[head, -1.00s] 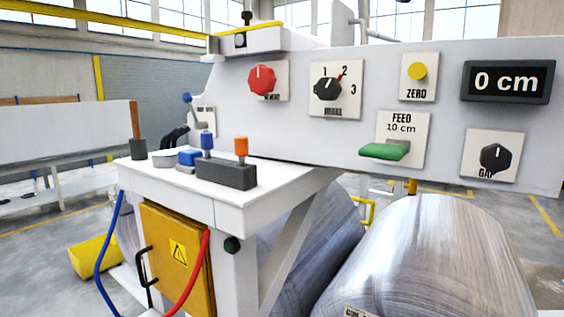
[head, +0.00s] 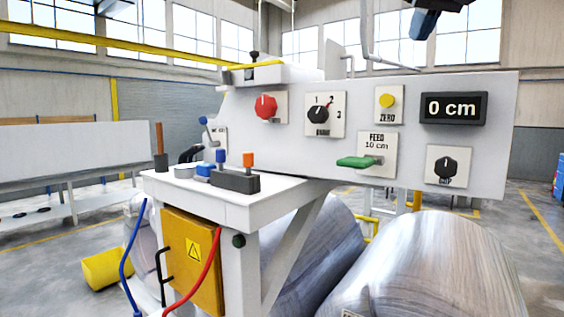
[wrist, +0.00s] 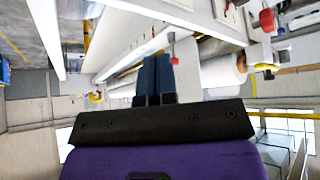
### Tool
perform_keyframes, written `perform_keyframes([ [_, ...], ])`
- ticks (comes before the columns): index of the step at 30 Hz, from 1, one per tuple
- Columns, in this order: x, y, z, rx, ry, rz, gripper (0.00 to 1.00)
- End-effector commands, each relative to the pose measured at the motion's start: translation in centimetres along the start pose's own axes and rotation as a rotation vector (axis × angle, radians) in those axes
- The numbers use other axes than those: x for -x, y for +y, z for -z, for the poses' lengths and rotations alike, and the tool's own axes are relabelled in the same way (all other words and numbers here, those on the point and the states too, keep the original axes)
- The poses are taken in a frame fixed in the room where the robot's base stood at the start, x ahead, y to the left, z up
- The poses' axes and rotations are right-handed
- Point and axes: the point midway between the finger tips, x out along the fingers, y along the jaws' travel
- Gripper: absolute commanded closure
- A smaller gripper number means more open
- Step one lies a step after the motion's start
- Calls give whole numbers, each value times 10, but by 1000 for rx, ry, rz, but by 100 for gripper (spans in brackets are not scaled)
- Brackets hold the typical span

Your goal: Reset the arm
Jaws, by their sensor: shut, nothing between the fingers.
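My gripper (wrist: 154,62) shows in the wrist view as two blue fingers side by side, shut and empty, beyond a black bar and a purple wrist part. In the head view, blue and dark tips of my gripper (head: 424,22) hang at the top edge, above and apart from the white control panel (head: 290,150). The rest of the arm is out of that view. The wrist view is tilted, with the machine beyond the fingers.
The panel carries a red knob (head: 265,106), a brake selector (head: 318,114) pointing near 2, a yellow button (head: 386,101), a display (head: 453,107) reading 0 cm, a green feed lever (head: 358,162) and a gap knob (head: 446,168). Large metal rolls (head: 430,275) lie below.

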Motion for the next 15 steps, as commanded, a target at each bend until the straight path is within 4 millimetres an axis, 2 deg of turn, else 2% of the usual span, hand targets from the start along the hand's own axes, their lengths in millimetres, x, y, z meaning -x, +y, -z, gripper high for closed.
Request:
perform_keyframes([
  [8, -13, 5, -54, -23, -26, -11, 100],
  [11, -22, 8, -86, -35, -41, -18, 100],
  [15, -40, 10, -148, -57, -66, -29, 100],
])
